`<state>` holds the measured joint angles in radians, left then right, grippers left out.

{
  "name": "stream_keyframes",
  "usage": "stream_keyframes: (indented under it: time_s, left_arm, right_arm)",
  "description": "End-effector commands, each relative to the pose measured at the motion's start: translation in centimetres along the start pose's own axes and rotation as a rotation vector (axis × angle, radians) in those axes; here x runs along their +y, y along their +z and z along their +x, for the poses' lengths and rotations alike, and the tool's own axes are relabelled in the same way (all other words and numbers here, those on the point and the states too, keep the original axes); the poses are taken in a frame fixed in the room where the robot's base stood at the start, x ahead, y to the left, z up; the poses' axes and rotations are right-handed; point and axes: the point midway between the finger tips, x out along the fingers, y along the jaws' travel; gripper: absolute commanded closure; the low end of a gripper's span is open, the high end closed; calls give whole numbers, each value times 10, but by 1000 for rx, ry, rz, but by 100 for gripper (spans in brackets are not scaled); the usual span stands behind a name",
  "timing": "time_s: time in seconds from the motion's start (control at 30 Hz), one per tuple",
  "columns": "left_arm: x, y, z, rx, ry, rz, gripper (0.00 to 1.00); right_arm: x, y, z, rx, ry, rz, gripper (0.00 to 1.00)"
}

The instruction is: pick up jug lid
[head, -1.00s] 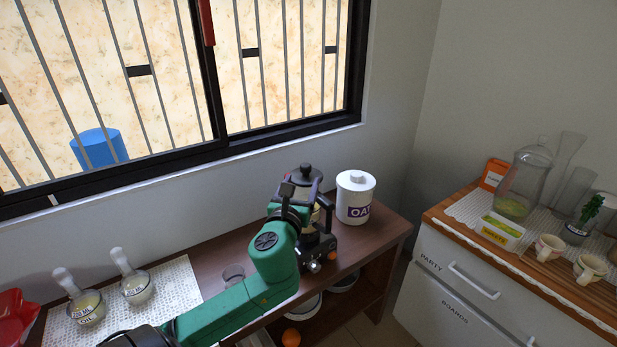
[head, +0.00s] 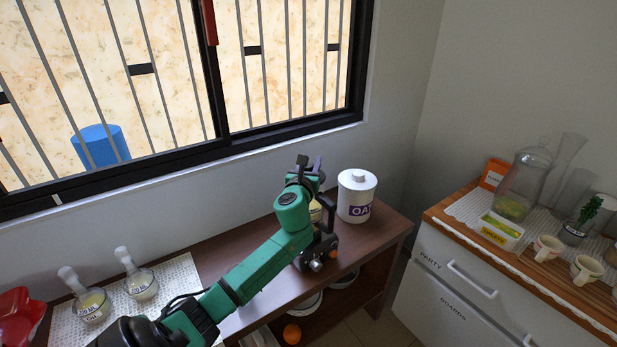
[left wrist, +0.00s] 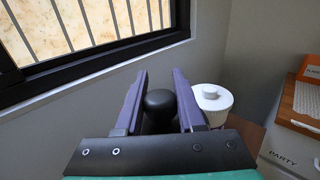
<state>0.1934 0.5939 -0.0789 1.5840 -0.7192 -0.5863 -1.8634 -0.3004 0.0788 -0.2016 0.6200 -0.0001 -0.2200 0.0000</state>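The jug lid's round black knob (left wrist: 160,104) shows in the left wrist view, between the two purple fingers of my left gripper (left wrist: 160,78). The fingers are spread, one on each side of the knob, with the right one close to it. I cannot tell whether either touches it. The rest of the lid is hidden below the gripper's dark plate. In the head view my left gripper (head: 317,170) is over the back of the brown table, left of the white canister, and the arm hides the lid. My right gripper is in neither view.
The white oats canister (head: 357,196) stands just right of the gripper. A dark object with an orange knob (head: 333,254) is by the table's front edge. The window wall is close behind.

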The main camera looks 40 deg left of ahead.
Motion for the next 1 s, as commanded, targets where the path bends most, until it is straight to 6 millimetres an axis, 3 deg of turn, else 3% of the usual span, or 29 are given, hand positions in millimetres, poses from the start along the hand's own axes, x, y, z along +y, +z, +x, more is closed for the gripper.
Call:
stream_keyframes:
  time_s: [0.03,0.07,0.37,0.53,0.67,0.9,1.0]
  left_arm:
    - [0,0,0,0,0,0,89]
    - [0,0,0,0,0,0,100]
    - [0,2,0,-1,1,0,100]
    - [0,18,0,-4,0,-1,100]
    - [0,50,0,-8,0,1,100]
    - [1,141,-1,-11,1,1,100]
    - [0,170,-1,-8,1,0,100]
  right_arm:
    - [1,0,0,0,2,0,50]
    - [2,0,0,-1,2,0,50]
    - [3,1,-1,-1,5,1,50]
    - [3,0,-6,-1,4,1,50]
    - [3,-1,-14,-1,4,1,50]
    - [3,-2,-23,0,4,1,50]
    - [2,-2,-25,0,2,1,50]
